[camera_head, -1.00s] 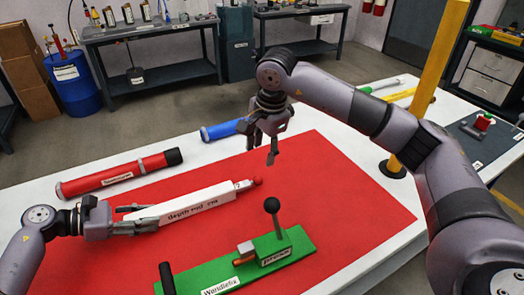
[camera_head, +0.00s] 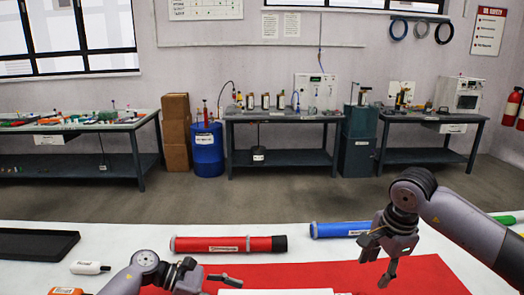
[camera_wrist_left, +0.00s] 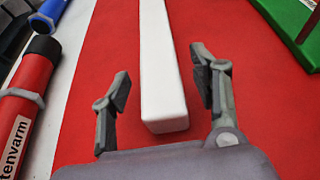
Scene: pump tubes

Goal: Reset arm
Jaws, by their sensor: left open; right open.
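My left gripper (camera_head: 208,282) is low in the head view, partly cut off by the bottom edge. In the left wrist view its two fingers (camera_wrist_left: 163,66) are open on either side of the near end of a white bar (camera_wrist_left: 164,75), with a gap on each side. Only a sliver of the bar (camera_head: 275,292) shows in the head view. My right gripper (camera_head: 380,262) is open and empty above the red mat (camera_head: 425,272), with its fingers pointing down.
A red tube (camera_head: 215,244) and a blue tube (camera_head: 340,230) lie behind the mat. A black tray (camera_head: 35,245) and a small white bottle (camera_head: 88,268) are at the left. A green base (camera_wrist_left: 290,25) is at the wrist view's upper right. Benches stand by the far wall.

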